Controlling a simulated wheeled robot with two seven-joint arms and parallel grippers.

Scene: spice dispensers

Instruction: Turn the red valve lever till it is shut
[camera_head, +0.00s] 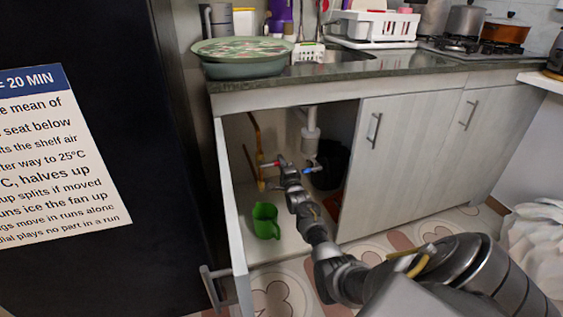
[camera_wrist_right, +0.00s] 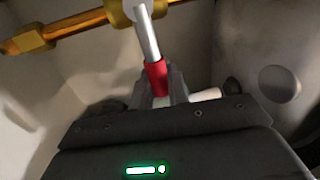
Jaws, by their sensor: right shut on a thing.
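The red valve lever (camera_wrist_right: 157,76) is in the right wrist view, with a silver stem running up to the brass pipe (camera_wrist_right: 75,27). My right gripper (camera_wrist_right: 160,90) is shut on its red sleeve, one finger on each side. In the head view the red lever (camera_head: 268,164) shows small beside the tip of my right gripper (camera_head: 281,161), inside the open cabinet under the sink. My left gripper is not in view.
A blue lever (camera_head: 312,169) is just right of my gripper. A green jug (camera_head: 265,221) stands on the cabinet floor. A white drain pipe (camera_head: 311,130) hangs behind, with a dark bucket (camera_head: 328,165) beside it. The open cabinet door (camera_head: 233,220) bounds the left side.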

